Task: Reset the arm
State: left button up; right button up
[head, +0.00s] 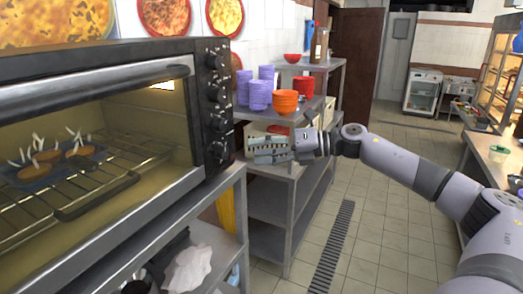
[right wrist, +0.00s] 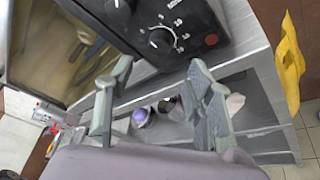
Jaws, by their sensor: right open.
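My right arm comes in from the right in the head view and stretches across the aisle. My right gripper (head: 268,149) is open and empty, in front of the steel shelf unit with the bowls, just right of the oven. Its two fingers also show spread apart in the right wrist view (right wrist: 160,95), with nothing between them but the view of the shelf below the oven. My left gripper is not in view.
A large oven (head: 212,95) with food on its rack stands at the left; its knobs also show in the right wrist view (right wrist: 160,38). Purple bowls (head: 259,95) and orange bowls (head: 285,101) are stacked on the steel shelf. A counter (head: 500,162) stands at the right. The tiled aisle between is clear.

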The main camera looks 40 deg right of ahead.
dwell(0.3)
